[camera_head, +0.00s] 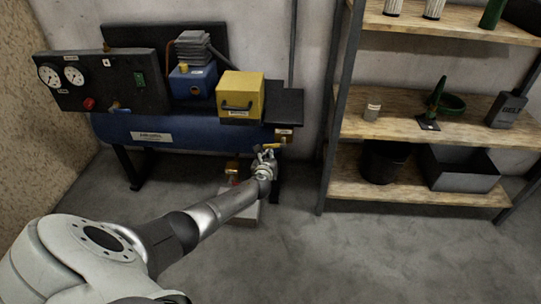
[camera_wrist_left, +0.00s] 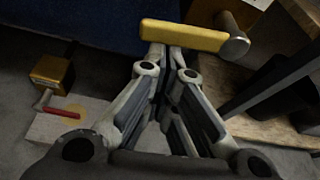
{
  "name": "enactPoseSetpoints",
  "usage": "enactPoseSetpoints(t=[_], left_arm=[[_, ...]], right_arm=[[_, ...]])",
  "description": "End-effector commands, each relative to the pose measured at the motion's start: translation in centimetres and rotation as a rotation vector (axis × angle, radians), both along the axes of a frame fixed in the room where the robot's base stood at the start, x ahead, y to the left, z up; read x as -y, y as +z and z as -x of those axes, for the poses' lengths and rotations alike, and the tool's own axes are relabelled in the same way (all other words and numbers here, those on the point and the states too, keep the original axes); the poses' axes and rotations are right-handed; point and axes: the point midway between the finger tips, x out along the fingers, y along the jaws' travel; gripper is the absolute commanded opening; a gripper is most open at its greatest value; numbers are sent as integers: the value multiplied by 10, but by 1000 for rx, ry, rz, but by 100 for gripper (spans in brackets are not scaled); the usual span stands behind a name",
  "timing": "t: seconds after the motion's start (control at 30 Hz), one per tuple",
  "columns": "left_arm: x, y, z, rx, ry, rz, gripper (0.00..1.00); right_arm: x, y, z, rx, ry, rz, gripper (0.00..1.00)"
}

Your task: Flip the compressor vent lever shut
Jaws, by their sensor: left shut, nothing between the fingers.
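A yellow lever (camera_head: 272,146) sits at the right end of the blue compressor tank (camera_head: 190,131), below a small label plate (camera_head: 284,132). In the left wrist view the yellow lever (camera_wrist_left: 183,35) lies roughly level, its right end at a round metal stem (camera_wrist_left: 235,44). My left gripper (camera_head: 266,153) is at the lever. In the left wrist view the fingertips of the left gripper (camera_wrist_left: 170,52) are together, empty, just at the lever's near edge; I cannot tell whether they touch it. My right gripper is not in view.
A brass block (camera_wrist_left: 51,71) with a red lever (camera_wrist_left: 57,107) stands on a pale box (camera_head: 246,207) below the tank's right end. A gauge panel (camera_head: 100,80) is at the left. A wooden shelf rack (camera_head: 420,131) stands close at the right. The front floor is clear.

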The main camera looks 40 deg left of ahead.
Motion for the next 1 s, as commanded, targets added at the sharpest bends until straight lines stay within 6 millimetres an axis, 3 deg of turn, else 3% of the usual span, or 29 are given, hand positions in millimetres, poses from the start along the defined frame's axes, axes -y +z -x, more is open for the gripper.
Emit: enactPoseSetpoints(t=[0.33, 0.6, 1.0], left_arm=[[-4, 10, 1, -58, 1, -100, 0], [-4, 11, 1, -83, 0, -140, 0], [-4, 10, 2, -90, 0, -150, 0]], right_arm=[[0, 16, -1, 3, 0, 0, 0], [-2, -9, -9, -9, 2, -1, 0], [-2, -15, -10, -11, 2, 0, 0]])
